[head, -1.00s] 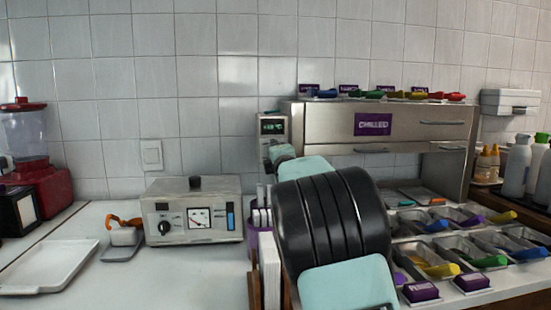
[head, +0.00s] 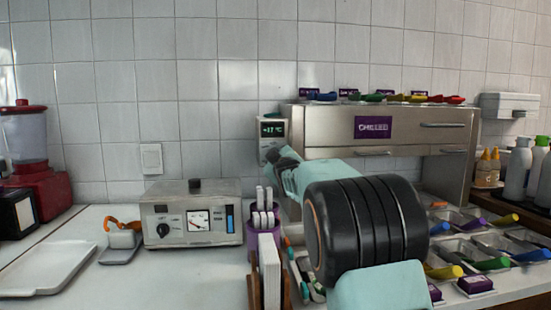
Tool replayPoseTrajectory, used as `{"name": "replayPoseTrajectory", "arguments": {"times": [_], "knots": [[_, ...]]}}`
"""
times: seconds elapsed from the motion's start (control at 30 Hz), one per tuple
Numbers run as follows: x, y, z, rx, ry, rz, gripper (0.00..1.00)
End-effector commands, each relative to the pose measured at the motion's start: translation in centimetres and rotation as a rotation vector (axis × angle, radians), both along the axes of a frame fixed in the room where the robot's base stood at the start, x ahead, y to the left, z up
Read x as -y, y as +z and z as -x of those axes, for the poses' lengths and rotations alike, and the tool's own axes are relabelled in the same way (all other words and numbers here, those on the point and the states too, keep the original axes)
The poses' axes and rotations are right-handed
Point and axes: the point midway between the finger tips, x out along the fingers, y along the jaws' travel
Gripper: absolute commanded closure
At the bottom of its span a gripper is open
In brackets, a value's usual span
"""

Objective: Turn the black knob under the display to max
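The small display (head: 271,129) with green digits is on a grey control panel (head: 264,145) at the left end of the steel cabinet. It appears to read about +17 °C. My gripper (head: 272,160) reaches the lower part of this panel from the right, directly under the display. The knob under the display is hidden behind my gripper or too small to make out. I cannot tell whether the fingers touch or grip it, nor whether they are open or shut.
The steel cabinet (head: 440,131) with its purple sign stands right of the panel. A metal box (head: 219,188) with a gauge and its own black knob (head: 163,230) stands left. A purple holder (head: 250,244) and several topping trays are near my arm.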

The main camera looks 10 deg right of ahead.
Motion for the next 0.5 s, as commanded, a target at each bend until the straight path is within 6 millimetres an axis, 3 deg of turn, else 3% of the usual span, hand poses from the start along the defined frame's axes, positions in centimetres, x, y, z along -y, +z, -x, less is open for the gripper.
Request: {"name": "replayPoseTrajectory", "arguments": {"times": [0.5], "knots": [[0.09, -0.08, 0.0, 0.0, -0.001, -0.479, 1.0]]}}
